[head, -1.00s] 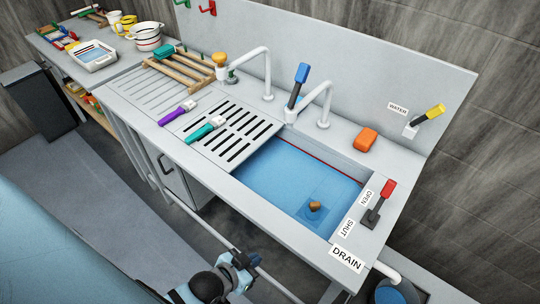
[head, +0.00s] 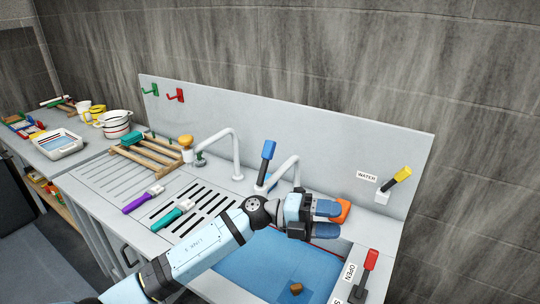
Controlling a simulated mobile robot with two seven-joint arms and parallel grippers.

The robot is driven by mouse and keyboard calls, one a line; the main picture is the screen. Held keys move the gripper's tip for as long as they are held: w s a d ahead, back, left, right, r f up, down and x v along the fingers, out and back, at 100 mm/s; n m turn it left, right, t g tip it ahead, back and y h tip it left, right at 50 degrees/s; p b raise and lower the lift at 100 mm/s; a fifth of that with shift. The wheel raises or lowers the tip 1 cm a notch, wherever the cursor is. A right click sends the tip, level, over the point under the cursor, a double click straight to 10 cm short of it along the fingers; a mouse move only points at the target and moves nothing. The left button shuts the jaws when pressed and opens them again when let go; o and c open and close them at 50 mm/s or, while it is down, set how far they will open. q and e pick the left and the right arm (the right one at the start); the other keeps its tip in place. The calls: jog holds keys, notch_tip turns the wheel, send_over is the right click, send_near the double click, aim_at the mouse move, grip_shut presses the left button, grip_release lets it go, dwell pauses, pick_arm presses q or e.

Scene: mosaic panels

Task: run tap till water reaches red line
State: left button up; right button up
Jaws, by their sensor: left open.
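The sink basin holds blue water (head: 250,270), with a brown object (head: 296,288) showing in it. The red line on the basin's back wall is mostly hidden behind my left gripper; I cannot tell the exact gap to the water. A white tap (head: 285,170) with an upright blue lever (head: 267,158) stands behind the basin. My left gripper (head: 334,218) is open and empty above the back of the basin, to the right of this tap. A yellow-handled lever (head: 400,177) stands by the WATER label (head: 367,176). My right gripper is not in view.
The red-handled drain lever (head: 370,262) stands right of the basin. A second white tap (head: 237,150), a wooden rack (head: 145,158), and purple (head: 140,203) and teal (head: 172,215) brushes are to the left.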

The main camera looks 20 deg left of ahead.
pick_arm(q)
jog(key=w+a+r+m+g+y, duration=0.1)
jog(key=w+a+m+g+y, duration=0.1)
jog(key=w+m+y, duration=0.25)
jog(key=n+t+y+b, duration=0.2)
jog(key=t+y+b, duration=0.15)
jog(key=y, duration=1.05)
send_near(268, 143)
jog(key=p+x, duration=0.3)
jog(key=x, duration=0.9)
jog(key=shift+w+f, duration=0.1)
jog(key=shift+f, duration=0.15)
